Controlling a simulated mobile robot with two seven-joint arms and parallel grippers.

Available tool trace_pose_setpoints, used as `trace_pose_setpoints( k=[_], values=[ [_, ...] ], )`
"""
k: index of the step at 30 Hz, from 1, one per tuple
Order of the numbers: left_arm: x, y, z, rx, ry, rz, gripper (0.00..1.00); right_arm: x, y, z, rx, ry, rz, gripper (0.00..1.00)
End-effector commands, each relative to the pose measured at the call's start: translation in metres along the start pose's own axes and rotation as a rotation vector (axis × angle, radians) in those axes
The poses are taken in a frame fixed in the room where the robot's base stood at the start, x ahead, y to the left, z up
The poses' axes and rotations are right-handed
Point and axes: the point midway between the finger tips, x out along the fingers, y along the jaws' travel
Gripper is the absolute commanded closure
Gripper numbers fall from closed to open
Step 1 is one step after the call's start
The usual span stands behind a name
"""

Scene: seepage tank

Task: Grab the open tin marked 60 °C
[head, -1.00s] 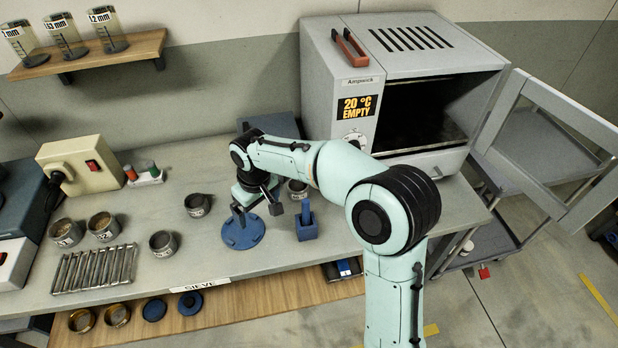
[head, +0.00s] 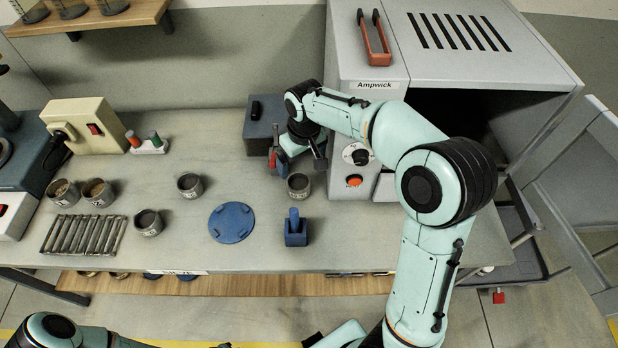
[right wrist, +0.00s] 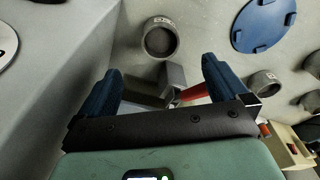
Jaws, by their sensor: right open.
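A small open grey tin (head: 298,187) stands upright on the bench, left of the oven. Its label is too small to read in the head view. My right gripper (head: 298,160) is open just behind it, pointing down. In the right wrist view the tin (right wrist: 160,40) lies ahead of the gap between the blue fingers (right wrist: 163,75), apart from them; its label is unclear. Other open tins stand further left, one alone (head: 190,186), one near the rods (head: 148,222), and two filled ones (head: 98,191). My left gripper is not in view; part of its arm shows bottom left.
The oven (head: 460,35) with open door stands right of the gripper. A dark grey box (head: 262,125) is close behind-left. A blue disc (head: 231,222) and a blue block with a handle (head: 296,232) lie in front. Bench is clear between the disc and the left tins.

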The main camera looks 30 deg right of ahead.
Motion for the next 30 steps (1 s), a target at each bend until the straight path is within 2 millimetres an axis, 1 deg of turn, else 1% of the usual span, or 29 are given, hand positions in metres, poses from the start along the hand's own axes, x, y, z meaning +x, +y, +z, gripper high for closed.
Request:
trace_pose_setpoints(
  k=[2, 5, 12, 15, 23, 30],
  values=[
    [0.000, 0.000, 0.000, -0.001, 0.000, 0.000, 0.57, 0.001, 0.000, 0.000, -0.001, 0.000, 0.000, 0.00],
    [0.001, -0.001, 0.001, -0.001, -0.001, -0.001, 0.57, 0.010, -0.001, 0.001, -0.001, -0.005, 0.000, 0.00],
    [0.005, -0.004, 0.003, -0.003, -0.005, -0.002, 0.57, 0.056, 0.000, 0.001, -0.001, -0.006, 0.000, 0.00],
    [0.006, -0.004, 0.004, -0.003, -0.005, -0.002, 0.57, 0.071, 0.000, 0.001, -0.001, -0.004, 0.000, 0.00],
    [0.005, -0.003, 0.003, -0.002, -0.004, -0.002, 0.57, 0.090, 0.000, -0.001, 0.000, -0.003, 0.000, 0.00],
    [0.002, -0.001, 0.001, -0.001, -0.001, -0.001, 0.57, 0.125, -0.001, -0.003, 0.001, -0.003, 0.000, 0.00]
  ],
)
